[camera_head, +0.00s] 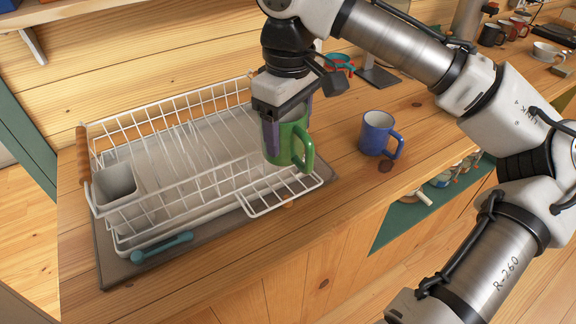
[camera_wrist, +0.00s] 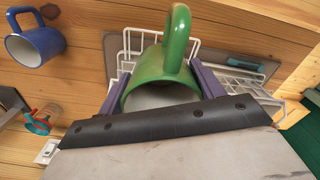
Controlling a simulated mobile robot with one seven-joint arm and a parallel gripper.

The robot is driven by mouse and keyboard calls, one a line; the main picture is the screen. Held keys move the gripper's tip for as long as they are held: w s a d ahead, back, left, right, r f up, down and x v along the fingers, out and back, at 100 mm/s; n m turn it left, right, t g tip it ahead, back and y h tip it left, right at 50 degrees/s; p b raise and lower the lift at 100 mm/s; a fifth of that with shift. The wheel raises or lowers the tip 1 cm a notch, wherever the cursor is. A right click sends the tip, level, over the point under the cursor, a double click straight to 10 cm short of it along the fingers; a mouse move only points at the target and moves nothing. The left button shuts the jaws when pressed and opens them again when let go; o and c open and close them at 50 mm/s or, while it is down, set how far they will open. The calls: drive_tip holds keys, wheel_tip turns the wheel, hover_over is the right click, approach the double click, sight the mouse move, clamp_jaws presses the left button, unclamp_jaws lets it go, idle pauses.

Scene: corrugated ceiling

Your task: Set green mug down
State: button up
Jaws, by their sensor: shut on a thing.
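The green mug (camera_head: 288,143) is held upright by my gripper (camera_head: 285,122), which is shut on it from above. It is at the right end of the white dish rack (camera_head: 166,195), over or beside the rack's wire side shelf (camera_head: 284,194). I cannot tell whether its base touches anything. In the wrist view the green mug (camera_wrist: 163,68) sits between two purple fingers, its handle toward the top of the picture.
A blue mug (camera_head: 379,134) stands on the wooden counter to the right. The rack stands on a grey mat (camera_head: 107,262) with a teal brush (camera_head: 162,247) at its front. A grey cutlery cup (camera_head: 116,184) is at the rack's left. Several mugs stand far right.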

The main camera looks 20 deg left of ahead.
wheel_tip(320, 180, down, 9)
drive_tip(key=shift+f+p, duration=0.2)
drive_tip(key=shift+p, duration=0.2)
drive_tip(key=shift+f, duration=0.1)
drive_tip(key=shift+f, duration=0.4)
drive_tip(key=o, duration=1.2)
drive_tip(key=shift+r, duration=0.15)
wheel_tip(320, 180, up, 13)
drive_tip(key=shift+f+b, duration=0.1)
drive_tip(key=shift+b, duration=0.8)
